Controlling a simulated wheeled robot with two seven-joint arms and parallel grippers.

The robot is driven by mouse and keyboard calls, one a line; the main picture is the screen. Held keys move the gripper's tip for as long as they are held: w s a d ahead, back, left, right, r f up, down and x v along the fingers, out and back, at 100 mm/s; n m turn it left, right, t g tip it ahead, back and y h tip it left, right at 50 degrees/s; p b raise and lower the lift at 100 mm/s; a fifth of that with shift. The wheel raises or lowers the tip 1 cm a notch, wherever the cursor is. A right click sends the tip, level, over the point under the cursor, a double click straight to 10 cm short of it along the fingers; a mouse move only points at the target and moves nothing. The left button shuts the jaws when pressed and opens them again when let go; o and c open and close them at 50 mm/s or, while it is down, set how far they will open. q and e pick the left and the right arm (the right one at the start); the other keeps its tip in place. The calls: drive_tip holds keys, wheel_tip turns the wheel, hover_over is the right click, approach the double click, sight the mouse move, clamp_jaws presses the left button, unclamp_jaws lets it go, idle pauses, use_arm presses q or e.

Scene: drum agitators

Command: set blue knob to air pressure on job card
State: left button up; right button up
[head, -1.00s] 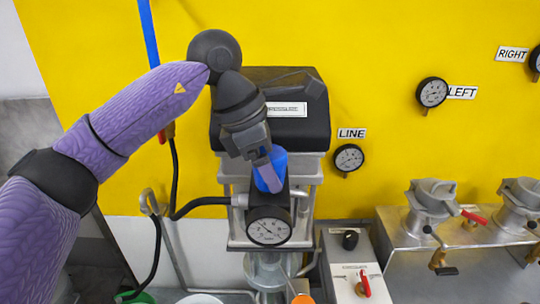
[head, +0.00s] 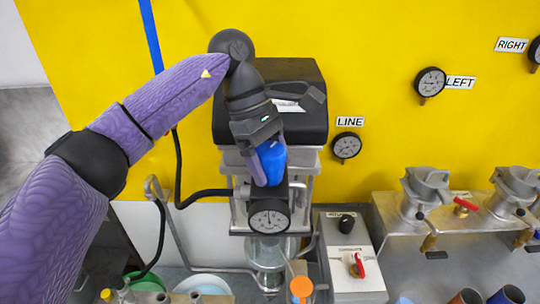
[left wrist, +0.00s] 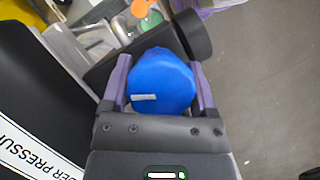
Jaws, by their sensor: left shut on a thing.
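The blue knob (head: 271,160) stands above a round white pressure gauge (head: 268,217) on the front of the black-topped machine (head: 262,120). My left gripper (head: 268,163) reaches it from above and is shut on the knob. In the left wrist view the blue knob (left wrist: 162,82) sits between the purple fingers, with a small pale mark on its side. The gauge needle points near the top of the dial; its numbers are too small to read. My right gripper is in neither view. I cannot make out a job card.
LINE (head: 347,146) and LEFT (head: 430,82) gauges hang on the yellow wall. A grey box (head: 350,260) with a red switch stands right of the machine. Lidded ports (head: 425,190) with red levers line the right side. Buckets stand at the bottom.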

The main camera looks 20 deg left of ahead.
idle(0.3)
use_arm(q)
drive_tip(key=o, duration=1.1)
drive_tip(key=shift+o, duration=0.2)
drive_tip(key=p+v, duration=0.1)
drive_tip(key=v, duration=0.9)
